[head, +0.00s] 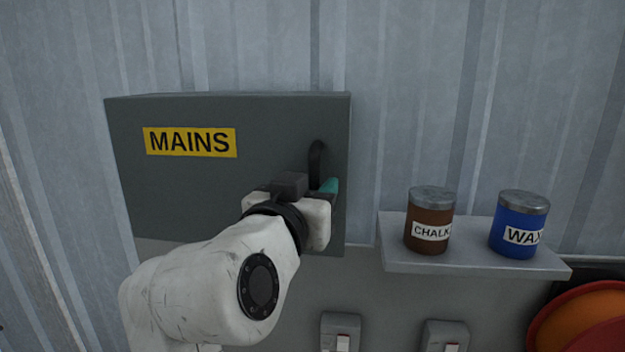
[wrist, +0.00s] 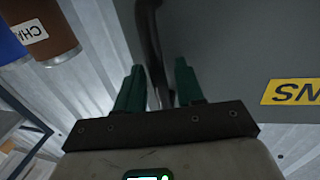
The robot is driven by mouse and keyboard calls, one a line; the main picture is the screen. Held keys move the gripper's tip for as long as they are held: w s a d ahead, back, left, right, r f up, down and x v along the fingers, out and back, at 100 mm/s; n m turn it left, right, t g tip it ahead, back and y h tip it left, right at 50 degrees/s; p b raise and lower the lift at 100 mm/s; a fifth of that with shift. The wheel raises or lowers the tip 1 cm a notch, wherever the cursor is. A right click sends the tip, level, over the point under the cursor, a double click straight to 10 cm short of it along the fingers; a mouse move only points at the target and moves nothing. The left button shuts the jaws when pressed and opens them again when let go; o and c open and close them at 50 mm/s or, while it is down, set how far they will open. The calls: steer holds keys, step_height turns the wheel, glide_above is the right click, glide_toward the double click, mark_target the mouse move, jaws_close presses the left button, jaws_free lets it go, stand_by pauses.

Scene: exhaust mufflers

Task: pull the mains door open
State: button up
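The mains door (head: 160,200) is the grey front of a wall box with a yellow MAINS label (head: 190,142). It looks closed. A dark upright bar handle (head: 316,160) is at the door's right side; the wrist view shows it too (wrist: 151,35). My gripper (head: 326,186) is at the handle's lower part and hides some of it. In the wrist view my green fingers (wrist: 160,80) stand apart, one on each side of the handle. A gap shows beside the bar, so they do not look clamped on it.
A small shelf (head: 470,262) to the right holds a brown CHALK can (head: 430,215) and a blue WAX can (head: 519,225). Two switches (head: 342,335) are on the wall below. An orange-red round thing (head: 585,320) is at lower right. Corrugated wall (head: 410,90) lies behind.

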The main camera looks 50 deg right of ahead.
steer(key=shift+d, duration=0.2)
jaws_close()
stand_by(0.3)
